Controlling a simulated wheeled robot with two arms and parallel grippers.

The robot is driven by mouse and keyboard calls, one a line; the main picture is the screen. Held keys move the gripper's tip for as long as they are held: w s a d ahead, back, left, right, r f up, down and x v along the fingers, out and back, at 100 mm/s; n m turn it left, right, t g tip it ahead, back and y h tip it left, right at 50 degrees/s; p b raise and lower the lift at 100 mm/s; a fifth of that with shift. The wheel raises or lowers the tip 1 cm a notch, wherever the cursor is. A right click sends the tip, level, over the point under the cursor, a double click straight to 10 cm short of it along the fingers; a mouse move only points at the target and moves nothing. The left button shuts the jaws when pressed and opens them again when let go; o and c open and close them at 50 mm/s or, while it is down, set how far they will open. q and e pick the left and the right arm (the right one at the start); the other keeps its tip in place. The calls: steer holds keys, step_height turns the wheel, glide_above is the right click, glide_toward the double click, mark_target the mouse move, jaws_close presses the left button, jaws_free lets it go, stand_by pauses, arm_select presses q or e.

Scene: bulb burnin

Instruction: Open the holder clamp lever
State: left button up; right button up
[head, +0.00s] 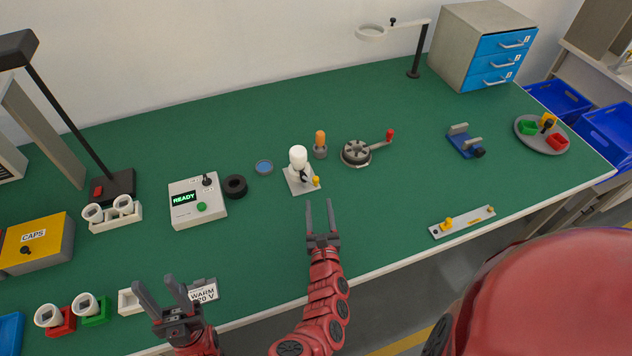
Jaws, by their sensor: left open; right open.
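A white bulb (298,156) stands upright in a holder on a small pale base plate (296,188) in the middle of the green table. A small dark clamp lever with a yellow knob (316,181) is at the holder's front right; its exact position is too small to tell. My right gripper (320,205) is open and empty, just in front of the holder and apart from the knob. My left gripper (155,284) is open and empty near the front left table edge, beside a WARM label card (204,294).
A READY box (197,207), black ring (235,186) and blue disc (264,167) lie left of the holder. An orange-topped piece (320,141) and round fixture with a red-knobbed handle (356,153) stand behind and right.

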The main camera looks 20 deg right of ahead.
mark_target(316, 181)
steer(key=x, duration=0.8)
steer(key=shift+w+p, duration=0.2)
steer(key=shift+p, duration=0.1)
steer(key=shift+r, duration=0.1)
steer(key=shift+c, duration=0.3)
jaws_close()
